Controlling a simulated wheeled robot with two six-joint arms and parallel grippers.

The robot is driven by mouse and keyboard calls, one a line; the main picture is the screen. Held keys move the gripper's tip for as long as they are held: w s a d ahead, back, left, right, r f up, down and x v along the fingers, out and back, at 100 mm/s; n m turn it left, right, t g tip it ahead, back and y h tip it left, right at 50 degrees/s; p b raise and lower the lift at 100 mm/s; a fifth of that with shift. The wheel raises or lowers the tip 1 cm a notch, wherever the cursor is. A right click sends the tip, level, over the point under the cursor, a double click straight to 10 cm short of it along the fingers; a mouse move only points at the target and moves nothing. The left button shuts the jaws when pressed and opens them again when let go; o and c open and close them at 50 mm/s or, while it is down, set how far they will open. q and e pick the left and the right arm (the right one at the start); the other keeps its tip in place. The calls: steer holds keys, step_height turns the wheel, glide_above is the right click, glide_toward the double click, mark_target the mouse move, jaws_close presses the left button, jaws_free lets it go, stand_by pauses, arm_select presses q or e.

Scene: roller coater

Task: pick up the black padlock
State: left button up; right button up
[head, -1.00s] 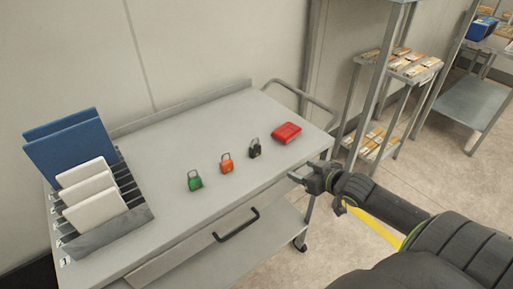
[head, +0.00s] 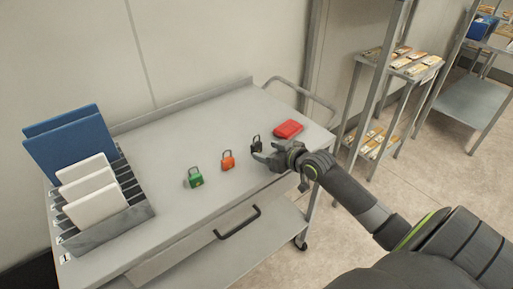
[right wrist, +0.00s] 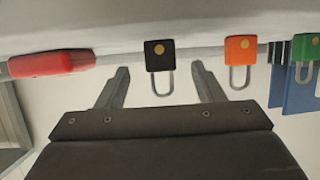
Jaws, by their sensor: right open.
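The black padlock (head: 256,144) stands upright on the grey cart top, between the orange padlock and the red case. In the right wrist view the black padlock (right wrist: 159,55) shows upside down, its shackle between the two fingers. My right gripper (head: 263,157) is open and empty, close in front of the black padlock. In the wrist view the right gripper's fingers (right wrist: 162,80) lie on either side of the padlock, with visible gaps; I cannot tell how far it is ahead of the tips. My left gripper is not in view.
An orange padlock (head: 228,160) and a green padlock (head: 194,177) stand to the left. A red case (head: 289,128) lies just right of the black padlock. A rack (head: 130,221) with blue and white panels stands at the cart's left end. The cart top (head: 165,150) is otherwise clear.

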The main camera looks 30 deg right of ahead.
mark_target(259, 147)
steer(key=shift+p+x, duration=0.4)
steer(key=shift+x, duration=2.6)
steer(key=shift+a+r, duration=0.1)
steer(key=shift+r, duration=0.1)
steer(key=c, duration=1.1)
